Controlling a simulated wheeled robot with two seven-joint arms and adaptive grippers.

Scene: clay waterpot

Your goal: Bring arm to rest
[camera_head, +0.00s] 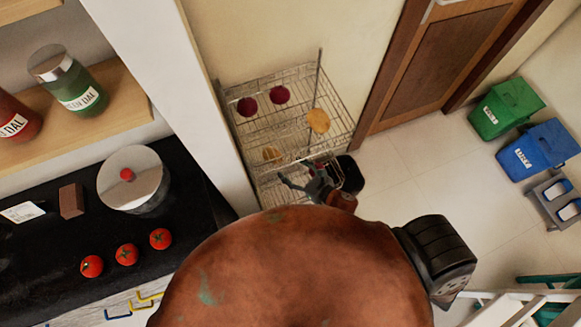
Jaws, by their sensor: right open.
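My right gripper (298,174) shows small in the middle of the view, in front of the lower part of a wire rack (285,120). Its dark fingers point to the left and are spread apart, with nothing seen between them. I cannot tell whether it touches the rack. My left gripper is not in view.
Dark red and tan round items sit on the rack. At left, a black counter (50,250) holds a lidded steel pot (133,180) and three tomatoes (126,255). A wooden shelf (125,100) holds jars. Green (505,108) and blue (538,152) bins stand right. Tiled floor (420,170) is clear beside the door.

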